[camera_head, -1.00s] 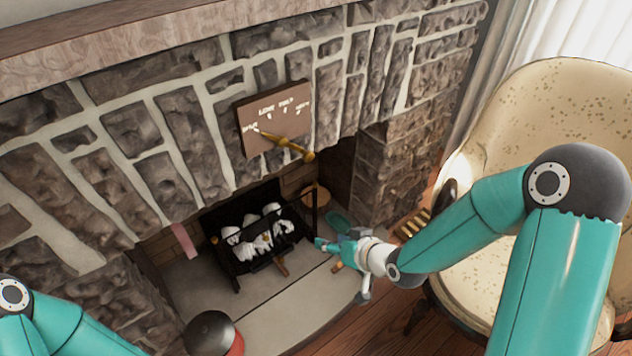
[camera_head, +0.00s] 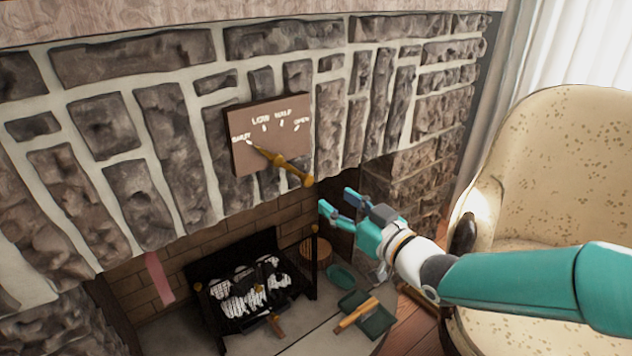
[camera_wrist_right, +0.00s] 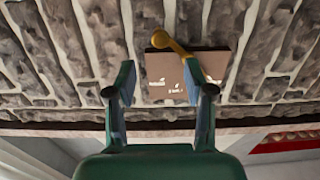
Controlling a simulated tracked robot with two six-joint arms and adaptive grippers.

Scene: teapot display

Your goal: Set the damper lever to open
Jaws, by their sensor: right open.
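A brown damper plate (camera_head: 270,115) is fixed to the stone chimney face, with several white labels and marks; the right-hand label reads OPEN. The brass damper lever (camera_head: 290,170) sticks out from the plate toward the lower right. Its thin end lies by the leftmost label, away from OPEN. My right gripper (camera_head: 337,200) is open and empty, a little right of and below the lever's knob, apart from it. In the right wrist view, the plate (camera_wrist_right: 221,66) and lever (camera_wrist_right: 176,47) show beyond the open fingers (camera_wrist_right: 158,76). My left gripper is not in view.
Below is the firebox with a dark grate (camera_head: 245,295) holding pale logs. A green dustpan-like object (camera_head: 378,322) lies on the hearth. A cream armchair (camera_head: 560,150) stands at the right. The stone face (camera_head: 180,135) surrounds the plate.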

